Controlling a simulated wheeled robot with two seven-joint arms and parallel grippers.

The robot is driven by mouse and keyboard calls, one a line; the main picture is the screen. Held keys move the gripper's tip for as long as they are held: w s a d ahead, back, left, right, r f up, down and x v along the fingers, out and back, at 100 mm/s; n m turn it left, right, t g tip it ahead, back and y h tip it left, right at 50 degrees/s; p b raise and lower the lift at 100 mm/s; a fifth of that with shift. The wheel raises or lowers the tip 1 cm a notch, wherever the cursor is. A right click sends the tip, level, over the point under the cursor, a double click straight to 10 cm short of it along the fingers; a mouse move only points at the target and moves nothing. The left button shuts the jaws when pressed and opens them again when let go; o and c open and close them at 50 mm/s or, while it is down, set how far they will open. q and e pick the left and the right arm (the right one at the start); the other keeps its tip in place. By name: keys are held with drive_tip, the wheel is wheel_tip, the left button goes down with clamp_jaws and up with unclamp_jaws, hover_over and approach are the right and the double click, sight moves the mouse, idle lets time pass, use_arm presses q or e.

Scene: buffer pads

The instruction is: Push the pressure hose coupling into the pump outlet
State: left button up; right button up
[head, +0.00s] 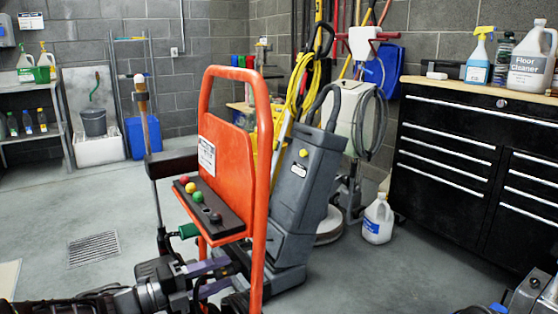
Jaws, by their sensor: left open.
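An orange-framed machine (235,150) stands upright in the middle of the head view. It carries a dark strip with red, yellow and green knobs. A green cylindrical fitting (188,231) shows at the lower left of its panel, with dark parts beside it. I cannot tell whether this is the hose coupling or part of the pump outlet, nor whether anything is seated there. My left gripper (226,274) reaches in from the lower left, below the fitting and apart from it. Its purple-grey fingers are open, with no held thing visible. My right gripper's fingers do not show.
A grey floor-cleaning machine (306,185) stands right behind the orange frame. A white jug (378,219) sits on the floor beside a black drawer cabinet (470,165). A floor drain (93,249) lies at left, with open floor around it.

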sight(215, 276)
use_arm(q)
drive_tip(key=shift+c, duration=0.6)
clamp_jaws()
drive_tip(key=shift+s+a, duration=0.1)
drive_tip(key=shift+a, duration=0.1)
idle(0.9)
drive_tip(key=shift+v, duration=2.9)
